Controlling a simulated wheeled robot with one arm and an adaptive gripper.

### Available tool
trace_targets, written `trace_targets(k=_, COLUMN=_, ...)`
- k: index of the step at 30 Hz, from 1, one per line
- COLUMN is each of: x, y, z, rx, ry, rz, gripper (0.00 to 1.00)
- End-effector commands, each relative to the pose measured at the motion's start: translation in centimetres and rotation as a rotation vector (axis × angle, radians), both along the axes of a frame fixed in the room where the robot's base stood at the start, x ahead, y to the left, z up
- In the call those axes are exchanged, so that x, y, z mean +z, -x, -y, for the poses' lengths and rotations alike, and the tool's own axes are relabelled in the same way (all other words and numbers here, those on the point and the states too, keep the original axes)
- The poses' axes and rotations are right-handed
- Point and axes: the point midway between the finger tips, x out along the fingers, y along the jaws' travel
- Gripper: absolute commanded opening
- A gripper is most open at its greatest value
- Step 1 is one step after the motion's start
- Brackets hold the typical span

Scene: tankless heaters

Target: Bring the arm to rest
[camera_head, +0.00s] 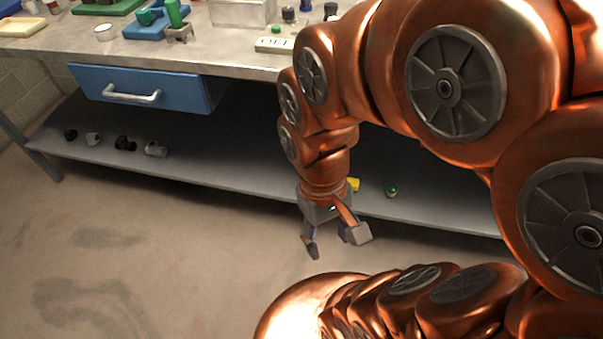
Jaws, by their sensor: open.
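My gripper (337,246) hangs from my copper-coloured arm, pointing down, in the middle of the head view. Its fingers are apart, and I see nothing between them. It is in front of the workbench's lower shelf (235,190), over the bare floor. My arm bends over from the right side of the view and hides part of the bench behind it.
Small dark and grey fittings (156,149) and a green-topped item (392,191) lie on the lower shelf. The floor (150,250) at left is clear.

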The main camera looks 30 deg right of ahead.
Motion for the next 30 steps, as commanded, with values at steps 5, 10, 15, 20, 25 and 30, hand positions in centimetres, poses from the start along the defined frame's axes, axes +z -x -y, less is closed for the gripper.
trace_targets(k=5, x=0.0, y=0.0, z=0.0, rx=-0.001, ry=-0.001, rz=0.000, gripper=0.53)
trace_targets(k=10, x=0.0, y=0.0, z=0.0, rx=-0.001, ry=-0.001, rz=0.000, gripper=0.53)
trace_targets(k=15, x=3.2, y=0.0, z=0.0, rx=-0.002, ry=-0.001, rz=0.011, gripper=0.53)
trace_targets(k=20, x=6.0, y=0.0, z=0.0, rx=-0.002, ry=-0.002, rz=0.023, gripper=0.53)
trace_targets(k=25, x=10.4, y=0.0, z=-0.1, rx=-0.002, ry=-0.002, rz=0.040, gripper=0.53)
trace_targets(k=30, x=14.7, y=0.0, z=-0.1, rx=-0.002, ry=-0.003, rz=0.058, gripper=0.53)
